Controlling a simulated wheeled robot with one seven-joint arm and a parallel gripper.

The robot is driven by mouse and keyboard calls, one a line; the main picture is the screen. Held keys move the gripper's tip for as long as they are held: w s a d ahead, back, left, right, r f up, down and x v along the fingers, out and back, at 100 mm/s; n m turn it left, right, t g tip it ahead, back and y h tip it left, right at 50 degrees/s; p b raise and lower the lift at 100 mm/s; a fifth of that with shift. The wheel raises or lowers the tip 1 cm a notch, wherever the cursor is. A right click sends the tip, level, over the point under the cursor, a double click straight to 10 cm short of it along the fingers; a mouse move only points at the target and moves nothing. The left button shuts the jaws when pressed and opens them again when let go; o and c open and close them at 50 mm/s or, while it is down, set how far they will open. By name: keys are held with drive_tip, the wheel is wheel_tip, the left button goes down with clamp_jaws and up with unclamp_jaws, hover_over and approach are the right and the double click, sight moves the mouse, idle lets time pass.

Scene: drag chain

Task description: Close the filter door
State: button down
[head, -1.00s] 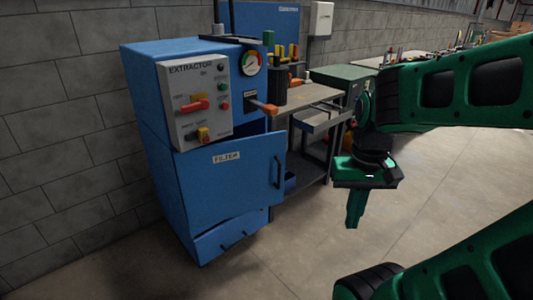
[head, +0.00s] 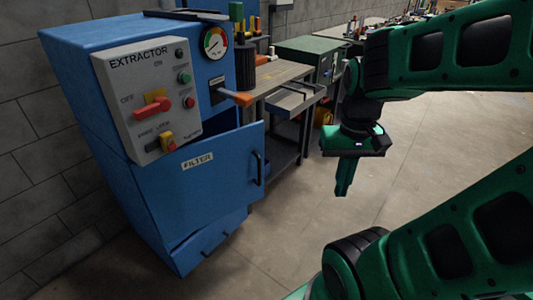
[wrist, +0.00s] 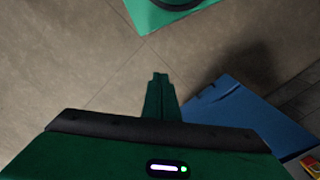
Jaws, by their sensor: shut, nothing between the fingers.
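The blue filter door (head: 200,185), labelled FILTER, is on the front of the blue extractor cabinet (head: 75,75). It stands partly open, its right edge with the dark vertical handle (head: 258,168) swung out from the cabinet. My gripper (head: 342,192) is shut and empty, pointing down to the right of the door and apart from it. In the wrist view my gripper's fingers (wrist: 160,78) are together above the floor. A blue panel (wrist: 240,125), apparently the door or cabinet, lies to their right there.
A control panel (head: 150,95) with a red switch and buttons sits above the door. An orange-tipped lever (head: 238,98) juts out at the right. A lower drawer (head: 210,240) is under the door. A workbench (head: 280,85) stands behind. Floor (head: 300,220) around my gripper is clear.

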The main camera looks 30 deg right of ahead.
drive_tip(key=w+a+f+n+t+y, duration=0.2)
drive_tip(key=w+a+f+n+y, duration=0.15)
drive_tip(key=w+f+n, duration=0.5)
drive_tip(key=w+a+f+n+t+y, duration=0.1)
drive_tip(key=w+a+f+n+y, duration=0.3)
drive_tip(key=w+f, duration=0.65)
drive_tip(key=m+t+h, duration=0.6)
drive_tip(key=t+h, duration=0.1)
drive_tip(key=t, duration=0.8)
approach(263, 148)
drive_tip(key=w, duration=0.6)
drive_tip(key=shift+w+a, duration=0.1)
drive_tip(key=shift+w, duration=0.15)
drive_tip(key=shift+n+y, duration=0.25)
